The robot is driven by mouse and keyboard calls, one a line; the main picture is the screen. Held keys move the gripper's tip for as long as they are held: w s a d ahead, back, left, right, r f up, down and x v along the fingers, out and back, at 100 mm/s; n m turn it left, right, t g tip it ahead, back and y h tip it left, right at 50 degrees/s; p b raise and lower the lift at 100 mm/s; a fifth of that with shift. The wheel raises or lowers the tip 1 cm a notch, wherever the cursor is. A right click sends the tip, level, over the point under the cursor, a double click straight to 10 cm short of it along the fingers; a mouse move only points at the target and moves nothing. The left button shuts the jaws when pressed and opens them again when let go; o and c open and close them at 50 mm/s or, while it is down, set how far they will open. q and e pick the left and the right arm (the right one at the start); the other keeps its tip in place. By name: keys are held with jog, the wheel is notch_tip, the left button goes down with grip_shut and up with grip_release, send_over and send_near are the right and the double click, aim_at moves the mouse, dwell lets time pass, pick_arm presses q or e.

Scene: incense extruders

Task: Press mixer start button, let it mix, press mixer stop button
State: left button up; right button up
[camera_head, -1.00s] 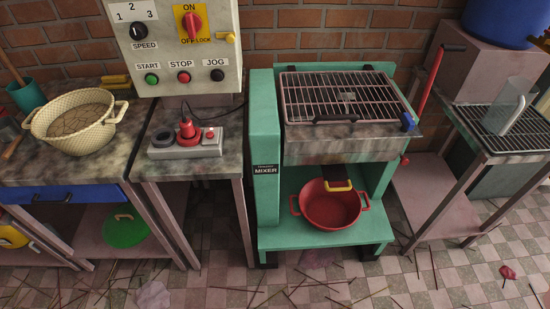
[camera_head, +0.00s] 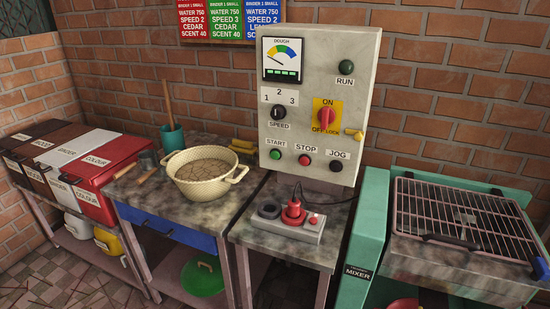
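The grey control panel (camera_head: 318,110) stands upright against the brick wall in the middle of the view. Its green START button (camera_head: 275,155) is at the lower left, the red STOP button (camera_head: 305,160) is in the middle and the black JOG button (camera_head: 336,166) is at the right. Above them are a black SPEED knob (camera_head: 279,112), a red ON/OFF switch (camera_head: 326,117), a dark green RUN lamp (camera_head: 346,67) and a dough gauge (camera_head: 284,60). The green mixer (camera_head: 369,236) with a wire grid on top (camera_head: 465,220) stands at the right. Neither of my grippers is in view.
A cream basin (camera_head: 203,175) of brown dough sits on the table left of the panel. A power strip (camera_head: 286,222) with a red plug lies below the panel. Labelled bins (camera_head: 85,165) stand at the far left. Coloured recipe boards (camera_head: 223,20) hang on the wall.

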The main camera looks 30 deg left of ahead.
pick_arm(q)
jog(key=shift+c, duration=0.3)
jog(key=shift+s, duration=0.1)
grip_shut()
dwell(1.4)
